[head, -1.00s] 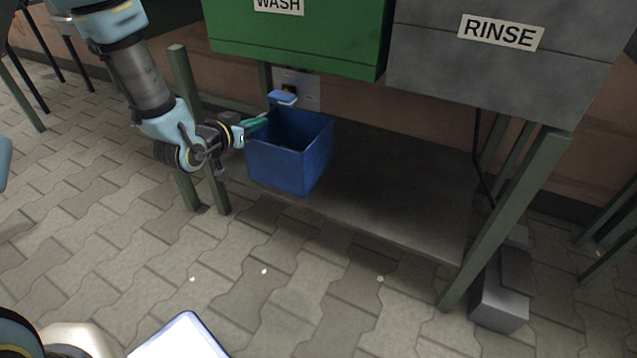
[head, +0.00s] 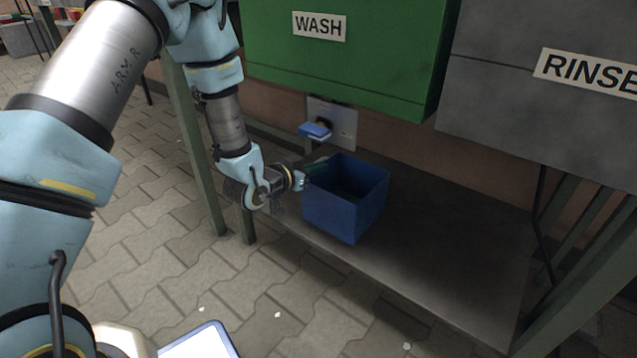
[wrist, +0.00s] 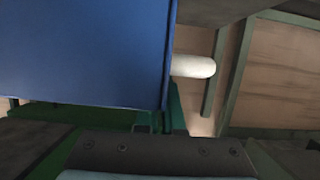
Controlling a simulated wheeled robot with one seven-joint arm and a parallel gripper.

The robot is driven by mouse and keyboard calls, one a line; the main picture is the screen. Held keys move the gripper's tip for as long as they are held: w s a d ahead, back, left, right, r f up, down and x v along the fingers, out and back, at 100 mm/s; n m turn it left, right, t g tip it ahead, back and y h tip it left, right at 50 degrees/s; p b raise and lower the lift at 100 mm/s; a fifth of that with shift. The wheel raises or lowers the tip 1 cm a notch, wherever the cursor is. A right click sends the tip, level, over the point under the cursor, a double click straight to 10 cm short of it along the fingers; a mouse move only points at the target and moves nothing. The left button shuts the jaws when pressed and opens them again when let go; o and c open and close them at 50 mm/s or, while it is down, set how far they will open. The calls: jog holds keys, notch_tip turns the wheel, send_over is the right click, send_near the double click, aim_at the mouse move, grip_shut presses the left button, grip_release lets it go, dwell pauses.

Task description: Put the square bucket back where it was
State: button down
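The square bucket (head: 335,212) is blue and open-topped. It is upright at the left end of the grey lower shelf (head: 440,255), near its front edge, below the green WASH unit. I cannot tell whether its base touches the shelf. My gripper (head: 316,172) reaches in from the left at the bucket's upper rim. In the wrist view the bucket's blue wall (wrist: 80,50) fills the upper left. The green fingers (wrist: 160,118) sit close at the wall's edge, one on either side, and look shut on it. The fingertips are partly hidden by the wall.
The green WASH unit (head: 350,55) and grey RINSE unit (head: 540,100) hang above the shelf. A blue fitting (head: 315,130) on a wall plate is just behind the bucket. Green legs (head: 195,150) stand left. The shelf right of the bucket is clear.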

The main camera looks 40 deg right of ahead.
aim_at(317, 178)
jog(key=shift+f+b, duration=0.5)
jog(key=shift+f, duration=1)
jog(key=shift+f, duration=0.15)
jog(key=c, duration=1)
grip_release()
jog(key=shift+c, duration=0.2)
